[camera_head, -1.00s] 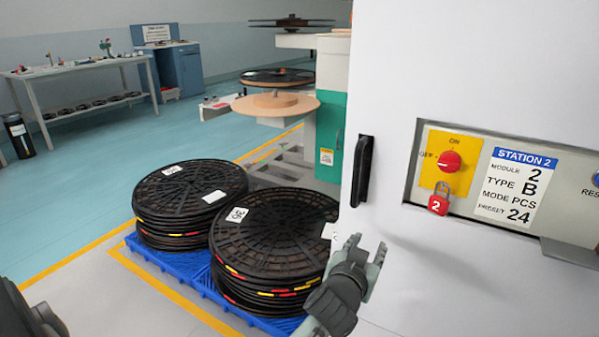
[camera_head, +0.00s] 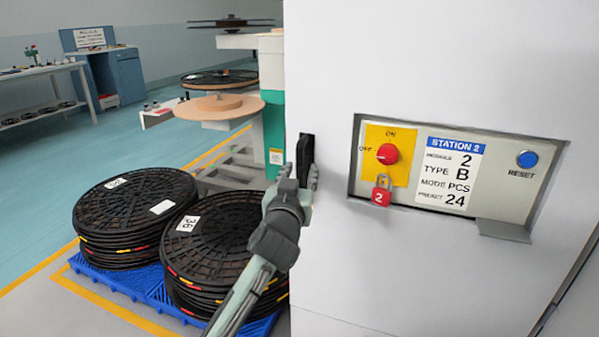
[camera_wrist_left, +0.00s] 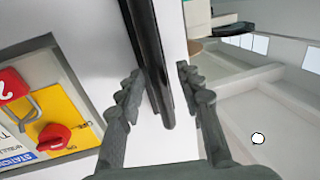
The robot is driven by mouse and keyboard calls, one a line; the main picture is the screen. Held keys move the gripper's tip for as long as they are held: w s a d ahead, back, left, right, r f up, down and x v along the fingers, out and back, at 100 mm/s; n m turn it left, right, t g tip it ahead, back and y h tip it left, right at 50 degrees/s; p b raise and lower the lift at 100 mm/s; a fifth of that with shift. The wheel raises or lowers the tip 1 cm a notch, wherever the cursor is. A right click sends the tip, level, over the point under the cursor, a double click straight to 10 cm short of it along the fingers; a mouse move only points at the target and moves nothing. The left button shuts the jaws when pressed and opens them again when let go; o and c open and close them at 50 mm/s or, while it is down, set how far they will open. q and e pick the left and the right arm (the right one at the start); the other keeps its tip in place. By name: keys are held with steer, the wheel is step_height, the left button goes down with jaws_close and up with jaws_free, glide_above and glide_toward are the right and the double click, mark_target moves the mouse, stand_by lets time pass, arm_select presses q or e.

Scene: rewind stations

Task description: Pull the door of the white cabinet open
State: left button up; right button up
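The white cabinet (camera_head: 430,60) fills the right half of the head view. Its black vertical bar handle (camera_head: 306,155) is near the left edge of the front face. The door looks shut. My left gripper (camera_head: 300,178) is at the handle's lower part and hides some of it. In the left wrist view, the handle (camera_wrist_left: 152,50) runs between the two spread fingers of my left gripper (camera_wrist_left: 160,85). A gap shows between the handle and the right-hand finger; contact with the other finger cannot be told. My right gripper is not in view.
A control panel (camera_head: 510,205) with a red knob (camera_head: 387,154), a red padlock (camera_head: 381,193) and a blue button (camera_head: 527,158) is set in the cabinet front. Stacked black reels (camera_head: 210,245) stand on a blue pallet (camera_head: 150,285) left of the cabinet, close to my left arm.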

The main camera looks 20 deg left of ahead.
arm_select(q)
jaws_close()
stand_by(0.5)
